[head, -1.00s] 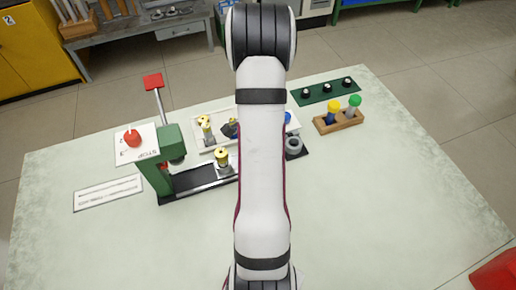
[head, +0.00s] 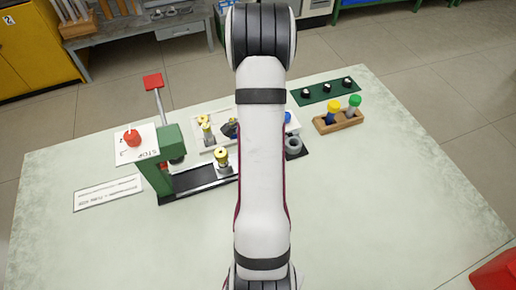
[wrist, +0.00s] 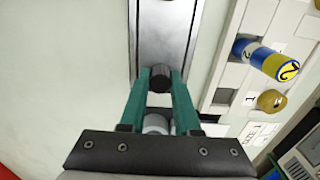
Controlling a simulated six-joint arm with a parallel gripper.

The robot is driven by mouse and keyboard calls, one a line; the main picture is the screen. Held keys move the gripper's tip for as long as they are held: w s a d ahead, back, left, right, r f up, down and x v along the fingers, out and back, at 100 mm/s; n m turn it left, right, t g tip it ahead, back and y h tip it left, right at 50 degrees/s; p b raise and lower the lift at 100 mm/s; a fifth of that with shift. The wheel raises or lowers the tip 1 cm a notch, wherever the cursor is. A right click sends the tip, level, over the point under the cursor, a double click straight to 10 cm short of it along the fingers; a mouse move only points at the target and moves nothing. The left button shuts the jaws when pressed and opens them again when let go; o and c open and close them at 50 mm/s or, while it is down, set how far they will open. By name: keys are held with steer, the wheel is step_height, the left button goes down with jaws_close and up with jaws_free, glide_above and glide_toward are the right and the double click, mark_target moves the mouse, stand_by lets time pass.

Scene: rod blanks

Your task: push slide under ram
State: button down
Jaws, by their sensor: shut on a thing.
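The green press (head: 163,175) stands at the left of the table, its ram (head: 176,161) mostly hidden under the head. The metal slide track (head: 195,184) on a black base runs right from under the ram. A brass-topped rod (head: 221,159) stands upright on the slide, to the right of the ram and apart from it. In the wrist view my gripper (wrist: 160,79) has its green fingers shut on a dark round knob (wrist: 160,74) at the near end of the metal track (wrist: 165,35). My arm hides the gripper and the track's right end in the head view.
A white tray (head: 196,143) of rods lies behind the track. A red stop button (head: 132,138) and a red-tipped lever (head: 153,81) are by the press. A wooden block (head: 338,122) holds two capped rods at right. The table's front is clear.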

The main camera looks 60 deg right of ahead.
steer(key=shift+w+a, duration=0.1)
stand_by(0.7)
steer(key=w+a, duration=0.5)
steer(key=shift+w+a, duration=0.1)
steer(key=shift+w, duration=0.05)
steer(key=c, duration=0.6)
jaws_free()
step_height(320, 180, up, 16)
steer(key=shift+f, duration=0.1)
